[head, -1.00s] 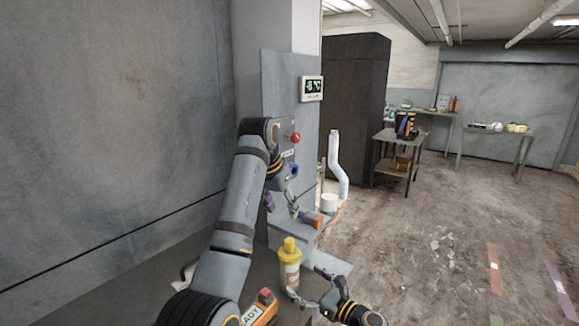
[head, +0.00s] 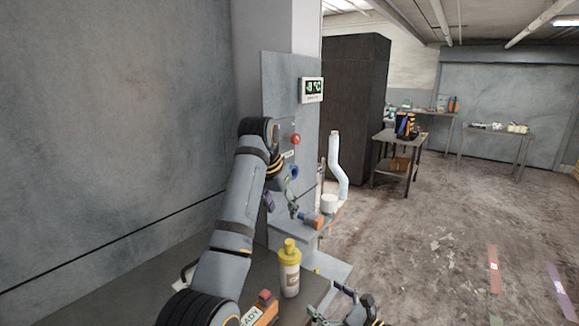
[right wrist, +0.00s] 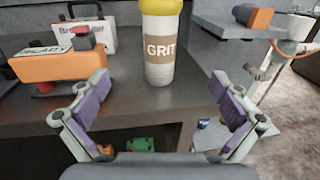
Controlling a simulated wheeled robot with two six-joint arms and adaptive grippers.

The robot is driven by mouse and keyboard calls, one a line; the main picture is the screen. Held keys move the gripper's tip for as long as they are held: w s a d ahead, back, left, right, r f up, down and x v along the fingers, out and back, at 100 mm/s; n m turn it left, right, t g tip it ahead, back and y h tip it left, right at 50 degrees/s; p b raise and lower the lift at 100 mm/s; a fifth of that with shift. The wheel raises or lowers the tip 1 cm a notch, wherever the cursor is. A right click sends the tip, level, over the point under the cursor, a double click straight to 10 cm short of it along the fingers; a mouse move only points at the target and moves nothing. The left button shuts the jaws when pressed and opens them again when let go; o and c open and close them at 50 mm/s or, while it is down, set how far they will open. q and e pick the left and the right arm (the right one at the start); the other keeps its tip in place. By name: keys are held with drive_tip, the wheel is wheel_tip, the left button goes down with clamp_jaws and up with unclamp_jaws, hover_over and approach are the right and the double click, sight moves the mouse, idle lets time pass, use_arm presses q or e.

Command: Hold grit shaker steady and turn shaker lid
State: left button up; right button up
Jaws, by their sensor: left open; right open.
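The grit shaker (head: 289,278) stands upright on the dark bench, with a tan GRIT label and a yellow lid (head: 289,252). In the right wrist view the shaker (right wrist: 159,50) is straight ahead, beyond my fingertips, and its lid is mostly cut off at the top. My right gripper (head: 328,303) is open and empty, low and to the right of the shaker in the head view. It also shows in the right wrist view (right wrist: 160,88), with purple pads spread wide. My left gripper (head: 281,205) is open and empty, above the shaker's lid in the picture and not touching it.
An orange box (right wrist: 60,67) with a red button sits left of the shaker, near a white case (right wrist: 95,35). A wall and panel stand close behind my left arm.

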drive_tip(key=v, duration=0.5)
drive_tip(key=shift+s+d, duration=0.25)
drive_tip(key=shift+r, duration=0.1)
